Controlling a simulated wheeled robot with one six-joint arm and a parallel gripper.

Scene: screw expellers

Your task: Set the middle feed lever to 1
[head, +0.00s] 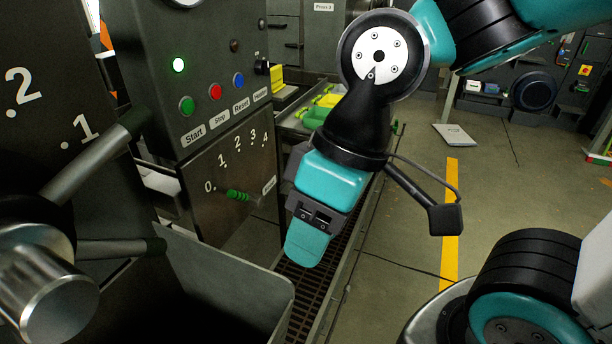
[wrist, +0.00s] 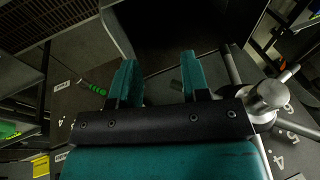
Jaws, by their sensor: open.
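A feed lever with a green ribbed handle (head: 238,195) sits on the dark lower panel of the machine at left centre. Its handle points left, closest to the 0 on a scale marked 0 to 4. The green handle also shows in the wrist view (wrist: 95,88), left of my fingers. My gripper (head: 306,243) is to the right of the lever, pointing down, apart from it. In the wrist view my gripper (wrist: 158,80) shows two teal fingers spread with nothing between them. I cannot read the small label beside the lever.
A large spoked handwheel (head: 45,285) and its numbered dial stand at the near left; the wheel's hub also shows in the wrist view (wrist: 268,95). An open grey bin (head: 225,275) lies below the lever. Start, stop and reset buttons (head: 215,91) sit above it. A floor grate runs below my gripper.

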